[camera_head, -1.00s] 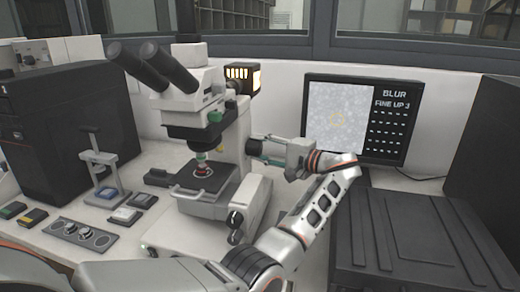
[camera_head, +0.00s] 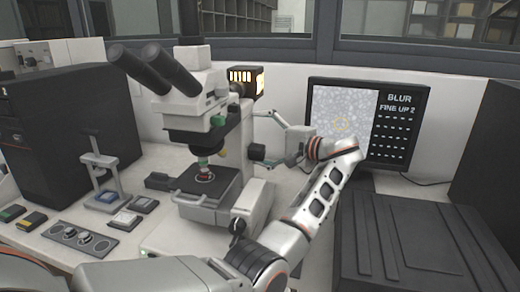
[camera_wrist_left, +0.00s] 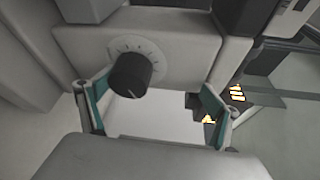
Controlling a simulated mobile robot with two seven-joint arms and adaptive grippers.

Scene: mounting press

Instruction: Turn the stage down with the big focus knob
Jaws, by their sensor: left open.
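The microscope (camera_head: 215,150) stands on the bench with its dark stage (camera_head: 205,182) below the objective. A black knob (camera_head: 237,226) shows on the near side of its base. My left gripper (camera_head: 262,138) is open and empty beside the microscope's column. In the left wrist view, a black knob (camera_wrist_left: 130,75) with a white graduated dial sits on a pale housing. My open left fingers (camera_wrist_left: 155,102) spread across that view, with the knob nearer the left finger and not gripped. I cannot tell whether this is the big focus knob. My right gripper is not in view.
The monitor (camera_head: 368,120) reads "BLUR" and "FINE UP 2". A lit lamp housing (camera_head: 245,80) is behind the microscope. A dark ribbed case (camera_head: 405,240) fills the right front. A small stand (camera_head: 103,170) and a control panel (camera_head: 80,238) lie to the left.

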